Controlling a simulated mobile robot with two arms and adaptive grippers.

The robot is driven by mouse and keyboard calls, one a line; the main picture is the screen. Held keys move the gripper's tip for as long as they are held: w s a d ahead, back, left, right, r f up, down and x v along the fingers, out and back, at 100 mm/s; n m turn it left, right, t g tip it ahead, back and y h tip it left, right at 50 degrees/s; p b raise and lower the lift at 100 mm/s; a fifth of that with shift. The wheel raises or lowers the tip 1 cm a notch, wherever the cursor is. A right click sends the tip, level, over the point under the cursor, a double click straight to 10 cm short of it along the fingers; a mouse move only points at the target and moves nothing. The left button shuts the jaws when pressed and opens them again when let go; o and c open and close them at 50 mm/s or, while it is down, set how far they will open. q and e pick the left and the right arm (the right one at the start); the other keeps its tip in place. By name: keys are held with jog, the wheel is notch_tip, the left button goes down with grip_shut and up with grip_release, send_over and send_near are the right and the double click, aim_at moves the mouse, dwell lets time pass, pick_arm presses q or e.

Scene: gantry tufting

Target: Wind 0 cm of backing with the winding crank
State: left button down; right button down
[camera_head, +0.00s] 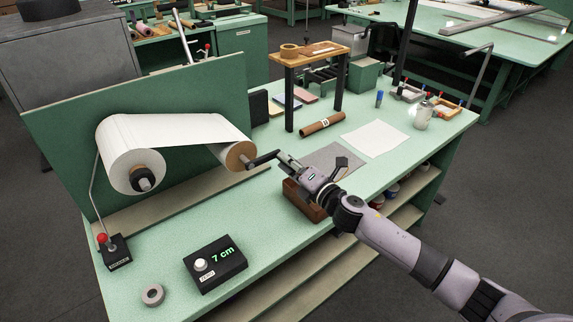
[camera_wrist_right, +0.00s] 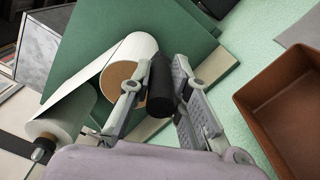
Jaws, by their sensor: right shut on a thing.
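The winding crank (camera_head: 261,160) has a dark arm and sits on the wooden core of the right-hand roll (camera_head: 240,155). White backing (camera_head: 180,128) runs from the large left roll (camera_head: 133,168) across to this core. My right gripper (camera_head: 279,157) is shut on the crank's black handle, which shows between its two fingers in the wrist view (camera_wrist_right: 160,92). A black counter box (camera_head: 216,262) in front of the rolls reads 7 cm in green. My left gripper is not in view.
A lever with a red knob (camera_head: 102,239) stands at the bench's left end. A tape ring (camera_head: 153,294) lies at the front. A brown box (camera_wrist_right: 290,110) is close beside my right gripper. A small wooden stand (camera_head: 308,58) and white sheet (camera_head: 375,138) are farther right.

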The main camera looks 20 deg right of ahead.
notch_tip(320, 180, up, 2)
jog(key=n+p, duration=0.1)
jog(key=n, duration=0.2)
jog(key=shift+r+p, duration=0.25)
jog(key=shift+p, duration=0.15)
jog(key=shift+s+a+r+n+p, duration=0.1)
jog(key=shift+a+r+n+p, duration=0.1)
jog(key=shift+r+n+p, duration=0.3)
jog(key=shift+s+a+r+n+p, duration=0.1)
jog(key=shift+a+r+n+p, duration=0.1)
jog(key=shift+r+n+p, duration=0.3)
jog(key=shift+s+a+r+p, duration=0.1)
jog(key=shift+a+r+p, duration=0.45)
jog(key=shift+r+p, duration=0.15)
jog(key=c, duration=1.5)
grip_release()
jog(key=shift+a+f, duration=0.1)
jog(key=shift+s+f, duration=0.1)
jog(key=shift+s, duration=0.05)
